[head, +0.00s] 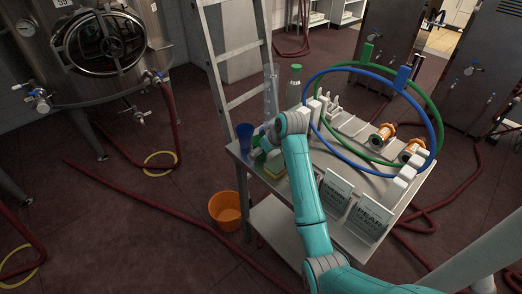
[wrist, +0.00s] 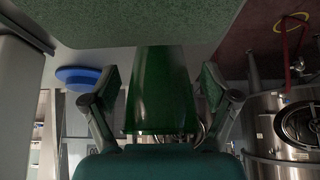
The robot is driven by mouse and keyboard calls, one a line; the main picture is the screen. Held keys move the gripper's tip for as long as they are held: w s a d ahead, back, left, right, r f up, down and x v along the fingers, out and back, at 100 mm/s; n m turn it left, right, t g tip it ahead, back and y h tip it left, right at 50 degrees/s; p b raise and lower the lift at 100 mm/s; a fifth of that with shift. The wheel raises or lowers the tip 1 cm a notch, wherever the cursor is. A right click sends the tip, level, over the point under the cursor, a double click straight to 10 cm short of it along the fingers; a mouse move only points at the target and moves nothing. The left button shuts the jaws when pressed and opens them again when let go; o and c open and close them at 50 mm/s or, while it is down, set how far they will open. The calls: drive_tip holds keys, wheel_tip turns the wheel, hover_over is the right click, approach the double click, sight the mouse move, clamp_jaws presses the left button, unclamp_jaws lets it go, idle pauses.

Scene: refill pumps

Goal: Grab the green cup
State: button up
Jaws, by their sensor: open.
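The green cup (wrist: 160,95) stands in the middle of the wrist view, between the two fingers of my gripper (wrist: 161,92). The fingers are open, one on each side, with a visible gap to the cup. In the head view the green cup (head: 257,153) shows only in part at the table's left end, beside my wrist. My fingers are mostly hidden there behind the wrist.
A blue cup (head: 244,136) stands just left of the green cup. A yellow-green sponge (head: 275,170) lies near it. A clear cylinder and green-capped bottle (head: 294,88) stand behind. An orange bucket (head: 226,208) is on the floor. A ladder (head: 232,60) stands behind the table.

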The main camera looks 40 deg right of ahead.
drive_tip(key=shift+w+f, duration=0.2)
drive_tip(key=shift+f, duration=0.1)
drive_tip(key=c, duration=0.8)
drive_tip(key=shift+o, duration=0.2)
drive_tip(key=shift+r, duration=0.1)
